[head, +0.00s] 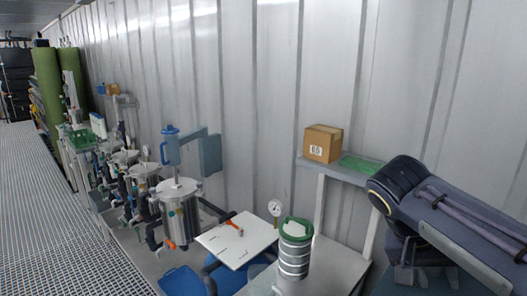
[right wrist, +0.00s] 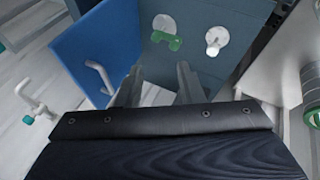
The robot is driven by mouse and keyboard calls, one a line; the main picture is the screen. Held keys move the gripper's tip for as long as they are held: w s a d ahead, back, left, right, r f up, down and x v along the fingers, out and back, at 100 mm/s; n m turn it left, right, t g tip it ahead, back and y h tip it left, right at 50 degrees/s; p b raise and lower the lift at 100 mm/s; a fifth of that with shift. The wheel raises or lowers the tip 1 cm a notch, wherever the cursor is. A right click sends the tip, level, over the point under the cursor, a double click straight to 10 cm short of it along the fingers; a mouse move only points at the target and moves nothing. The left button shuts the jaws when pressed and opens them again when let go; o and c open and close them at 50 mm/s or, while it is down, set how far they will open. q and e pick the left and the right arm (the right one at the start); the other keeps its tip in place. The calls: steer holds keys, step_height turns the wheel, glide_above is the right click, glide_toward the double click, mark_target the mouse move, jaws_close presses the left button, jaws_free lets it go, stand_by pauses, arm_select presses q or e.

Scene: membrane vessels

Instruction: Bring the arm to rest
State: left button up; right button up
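My right arm (head: 455,225) comes in at the right edge of the head view, dark and bent, in front of the metal wall. In the right wrist view, the two grey fingers of my right gripper (right wrist: 158,85) stand apart with nothing visible between them. The gripper points toward a blue panel (right wrist: 90,50) and a grey-blue surface (right wrist: 205,65), and I cannot tell how far off they are. My left gripper is in neither view.
Steel vessels (head: 180,212) with pipes line the wall. A white board (head: 237,240) bears an orange-handled tool. A green-rimmed cylinder (head: 294,262) stands left of my right arm. A shelf holds a cardboard box (head: 323,143) and green tray (head: 362,164). A grated walkway (head: 40,220) is clear.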

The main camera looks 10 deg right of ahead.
steer(key=s+a+f+n+t+y, duration=0.3)
steer(key=s+a+f+y, duration=0.1)
steer(key=a+f+y, duration=0.1)
steer(key=s+a+f+n+t+y, duration=0.3)
steer(key=s+a+f+y, duration=0.2)
steer(key=a+f, duration=0.3)
step_height(320, 180, down, 2)
steer(key=shift+a+f, duration=0.15)
steer(key=shift+a, duration=0.05)
